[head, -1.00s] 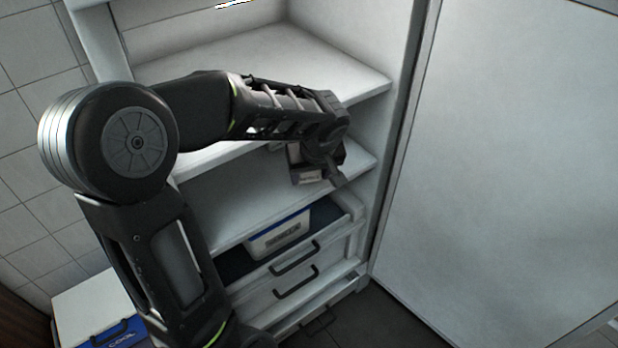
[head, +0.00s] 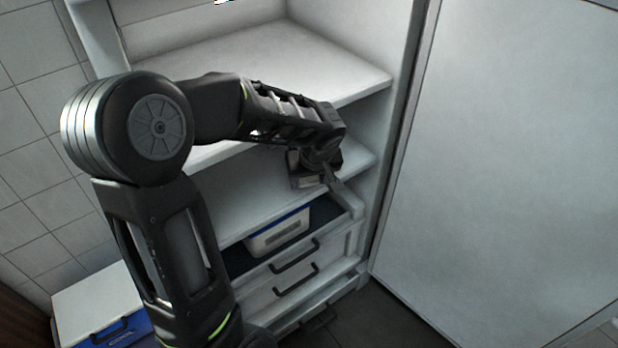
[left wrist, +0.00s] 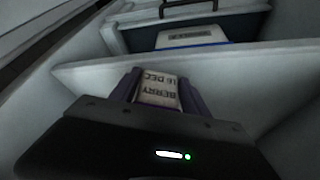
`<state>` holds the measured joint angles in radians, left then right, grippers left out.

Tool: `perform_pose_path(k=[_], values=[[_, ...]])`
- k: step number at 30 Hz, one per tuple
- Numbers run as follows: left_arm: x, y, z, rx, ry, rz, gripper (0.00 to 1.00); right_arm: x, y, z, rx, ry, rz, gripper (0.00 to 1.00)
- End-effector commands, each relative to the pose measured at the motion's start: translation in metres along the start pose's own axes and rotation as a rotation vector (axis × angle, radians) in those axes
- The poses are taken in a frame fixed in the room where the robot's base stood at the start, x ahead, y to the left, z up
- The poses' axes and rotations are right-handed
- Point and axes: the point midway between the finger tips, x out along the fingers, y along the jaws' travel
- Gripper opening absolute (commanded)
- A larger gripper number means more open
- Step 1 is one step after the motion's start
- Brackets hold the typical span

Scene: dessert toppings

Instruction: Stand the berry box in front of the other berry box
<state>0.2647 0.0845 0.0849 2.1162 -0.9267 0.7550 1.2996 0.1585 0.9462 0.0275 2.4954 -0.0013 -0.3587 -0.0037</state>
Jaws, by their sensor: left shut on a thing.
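The berry box (head: 304,182) is a small dark purple box with a pale label. In the left wrist view the berry box (left wrist: 157,90) shows its label, reading "BERRY" and a date, upside down. My left gripper (head: 322,172) is shut on it, over the middle shelf (head: 240,205) near its right end. I cannot tell whether the box touches the shelf. The other berry box cannot be made out; my arm covers part of the shelf. My right gripper is not in view.
An upper shelf (head: 270,60) lies above my forearm. Below is an open drawer with a white, blue-rimmed container (head: 277,236). A tall pale panel (head: 500,170) stands at the right. A white and blue cool box (head: 95,300) is at lower left. The middle shelf's left part looks clear.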

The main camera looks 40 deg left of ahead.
Motion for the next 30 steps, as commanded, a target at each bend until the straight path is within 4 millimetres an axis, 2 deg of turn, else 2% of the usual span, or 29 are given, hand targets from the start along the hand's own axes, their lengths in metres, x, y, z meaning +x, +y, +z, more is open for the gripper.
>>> perform_pose_path(k=[4, 5, 12, 25, 30], values=[[0.003, 0.0, 0.001, 0.0, 0.002, 0.001, 0.0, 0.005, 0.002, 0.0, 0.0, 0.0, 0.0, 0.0], [0.003, 0.0, 0.001, 0.0, 0.0, 0.0, 0.55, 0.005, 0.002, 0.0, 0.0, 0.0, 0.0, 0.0], [0.002, 0.0, 0.001, 0.0, 0.0, 0.0, 0.74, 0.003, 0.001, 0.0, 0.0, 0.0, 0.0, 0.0], [-0.003, 0.0, -0.001, 0.001, 0.001, 0.0, 0.76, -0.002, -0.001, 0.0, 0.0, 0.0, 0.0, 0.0], [-0.027, 0.001, -0.001, 0.001, 0.003, 0.002, 0.76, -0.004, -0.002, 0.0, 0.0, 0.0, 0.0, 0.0]])
